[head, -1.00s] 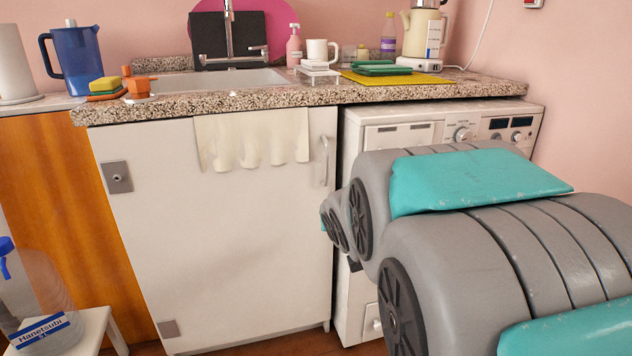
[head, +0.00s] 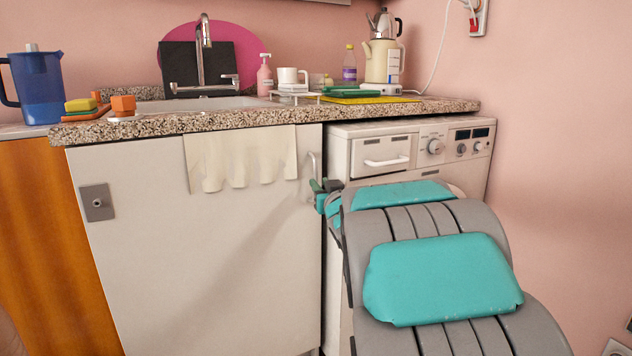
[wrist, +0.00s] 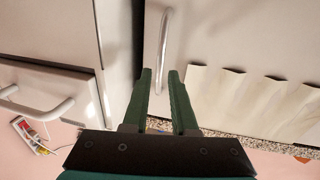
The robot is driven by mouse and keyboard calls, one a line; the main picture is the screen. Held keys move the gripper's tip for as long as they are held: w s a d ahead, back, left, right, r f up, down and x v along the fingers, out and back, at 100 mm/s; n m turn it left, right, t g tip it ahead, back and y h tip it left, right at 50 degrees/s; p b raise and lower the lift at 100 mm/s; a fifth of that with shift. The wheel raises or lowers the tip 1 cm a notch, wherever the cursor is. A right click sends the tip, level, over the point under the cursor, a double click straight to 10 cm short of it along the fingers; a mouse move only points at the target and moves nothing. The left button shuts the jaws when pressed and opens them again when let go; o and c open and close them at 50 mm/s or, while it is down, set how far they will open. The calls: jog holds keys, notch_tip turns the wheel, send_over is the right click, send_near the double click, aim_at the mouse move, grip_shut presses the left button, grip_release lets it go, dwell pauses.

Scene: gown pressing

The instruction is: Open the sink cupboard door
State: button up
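The sink cupboard door (head: 200,260) is a white panel under the counter and looks shut. Its upright bar handle (head: 314,165) is at the door's upper right edge, its lower part hidden by my gripper. My gripper (head: 322,187) is at the handle. In the wrist view the two green fingers (wrist: 160,72) are apart, and the handle (wrist: 164,45) runs lengthwise into the gap between them. No contact between fingers and handle can be made out. A cream cloth (head: 240,160) hangs over the door's top, left of the handle.
A white washing machine (head: 440,150) stands right of the cupboard, behind my arm; its drawer handle (wrist: 40,108) shows in the wrist view. The speckled counter (head: 240,117) overhangs the door. The floor before the door is out of view.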

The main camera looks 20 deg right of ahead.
aim_at(316, 179)
jog(key=w, duration=0.4)
jog(key=shift+w+d+f, duration=0.1)
jog(key=shift+w+d, duration=0.3)
grip_shut()
dwell(1.1)
